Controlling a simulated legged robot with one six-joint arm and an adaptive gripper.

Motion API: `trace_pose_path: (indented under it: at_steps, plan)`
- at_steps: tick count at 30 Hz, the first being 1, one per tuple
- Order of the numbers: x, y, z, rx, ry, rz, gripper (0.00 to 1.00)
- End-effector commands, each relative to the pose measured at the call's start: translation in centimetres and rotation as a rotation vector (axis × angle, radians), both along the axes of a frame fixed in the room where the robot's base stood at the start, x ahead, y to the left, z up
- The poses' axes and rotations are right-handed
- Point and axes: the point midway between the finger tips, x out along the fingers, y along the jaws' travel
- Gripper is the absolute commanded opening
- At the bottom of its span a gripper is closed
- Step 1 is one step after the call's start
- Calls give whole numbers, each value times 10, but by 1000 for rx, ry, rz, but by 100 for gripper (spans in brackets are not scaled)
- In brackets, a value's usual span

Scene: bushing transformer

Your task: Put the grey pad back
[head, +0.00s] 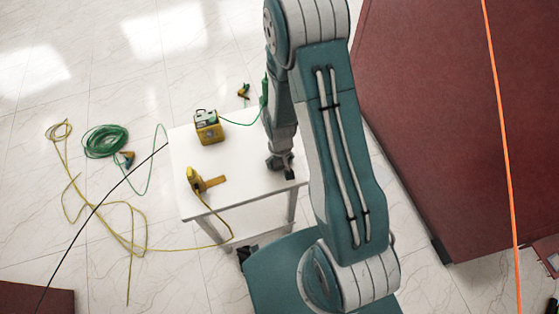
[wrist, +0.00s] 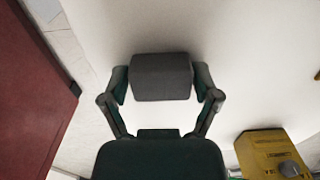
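The grey pad (wrist: 161,77) is a dark block between the two fingers of my gripper (wrist: 162,82) in the wrist view. Both fingers meet its sides, so my gripper is shut on it. In the head view my gripper (head: 281,163) is low over the right edge of the white table (head: 240,180), with the dark pad (head: 289,174) at its tip. I cannot tell whether the pad touches the tabletop.
A yellow box device (head: 208,128) stands on the table's back part; it also shows in the wrist view (wrist: 270,153). A yellow clamp (head: 200,181) lies front left. Green cable (head: 104,141) and yellow cable (head: 143,222) lie on the floor. A large red block (head: 450,120) stands right.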

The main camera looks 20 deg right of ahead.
Motion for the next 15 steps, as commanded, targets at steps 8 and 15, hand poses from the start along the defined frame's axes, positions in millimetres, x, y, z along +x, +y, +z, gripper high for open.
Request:
trace_pose_path:
  at_steps: [8, 15]
  plan:
    - [0, 1, 0, -1, 0, 1, 100]
    - [0, 1, 5, -1, -2, 1, 100]
